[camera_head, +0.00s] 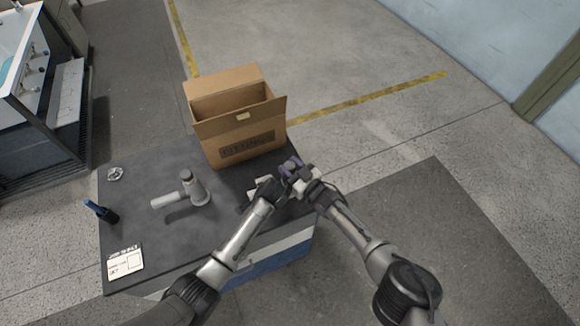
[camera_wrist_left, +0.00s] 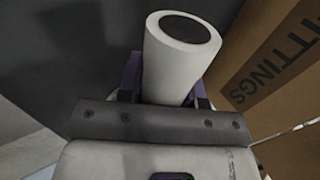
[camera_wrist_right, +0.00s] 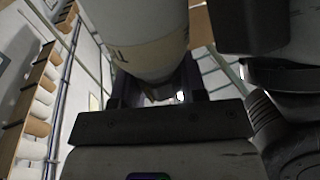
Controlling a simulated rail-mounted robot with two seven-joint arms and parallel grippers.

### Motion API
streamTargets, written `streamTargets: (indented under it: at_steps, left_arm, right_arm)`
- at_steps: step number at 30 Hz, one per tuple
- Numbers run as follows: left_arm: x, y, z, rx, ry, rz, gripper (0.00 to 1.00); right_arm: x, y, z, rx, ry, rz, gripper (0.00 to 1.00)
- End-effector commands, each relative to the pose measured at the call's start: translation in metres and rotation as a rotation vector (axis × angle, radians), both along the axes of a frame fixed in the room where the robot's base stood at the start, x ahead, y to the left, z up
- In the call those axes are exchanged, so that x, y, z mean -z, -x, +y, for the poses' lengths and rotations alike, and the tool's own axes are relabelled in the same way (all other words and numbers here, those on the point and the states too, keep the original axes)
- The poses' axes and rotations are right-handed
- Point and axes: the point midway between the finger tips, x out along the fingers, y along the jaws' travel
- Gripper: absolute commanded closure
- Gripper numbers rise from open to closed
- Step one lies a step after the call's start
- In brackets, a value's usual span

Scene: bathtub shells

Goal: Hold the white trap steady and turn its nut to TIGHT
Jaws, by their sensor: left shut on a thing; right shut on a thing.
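The white trap shows in the left wrist view as a pale tube (camera_wrist_left: 180,55) with a dark open end. My left gripper (camera_wrist_left: 168,92) is shut on this tube. In the head view my left gripper (camera_head: 272,187) is above the table's right part, close beside my right gripper (camera_head: 300,174). My right gripper (camera_wrist_right: 155,92) is shut on a rounded white part, which looks like the nut (camera_wrist_right: 140,40), with part of a dark letter on its pale band. The rest of the marking is hidden, so the nut's setting cannot be read. The grippers hide most of the trap in the head view.
An open cardboard box (camera_head: 238,128) stands just behind the grippers. A grey-white fitting (camera_head: 193,188) lies mid-table. A blue-and-black object (camera_head: 100,211), a small clear item (camera_head: 115,174) and a printed card (camera_head: 125,262) lie at the left. The table's (camera_head: 160,245) front middle is clear.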

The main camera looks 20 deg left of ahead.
Motion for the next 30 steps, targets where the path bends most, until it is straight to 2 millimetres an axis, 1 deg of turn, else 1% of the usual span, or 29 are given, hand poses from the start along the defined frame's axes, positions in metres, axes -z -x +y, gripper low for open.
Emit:
streamTargets:
  at_steps: [3,9,20,21,28,30]
  left_arm:
    - [-0.0001,0.0000,-0.0014,0.002,0.001,0.000,0.95]
    - [-0.0001,0.0001,-0.0013,0.002,0.001,-0.001,0.95]
    - [0.0000,0.0000,-0.0002,0.001,0.000,0.000,0.95]
    - [0.0001,0.0001,-0.0001,0.001,0.000,0.000,0.95]
    - [0.0002,0.0002,-0.0002,0.001,0.000,0.000,0.95]
    - [0.0003,0.0002,-0.0002,0.001,0.000,0.000,0.95]
  right_arm:
    - [0.0003,-0.0019,-0.0003,-0.059,0.003,-0.004,0.85]
    - [0.0004,-0.0007,-0.0010,-0.121,0.006,0.003,0.85]
    - [0.0009,0.0003,-0.0011,-0.133,0.008,0.006,0.85]
    - [0.0009,0.0003,-0.0011,-0.133,0.007,0.005,0.58]
    - [0.0007,0.0001,-0.0011,-0.133,0.007,0.005,0.36]
    - [0.0005,0.0001,-0.0010,-0.132,0.006,0.005,0.35]
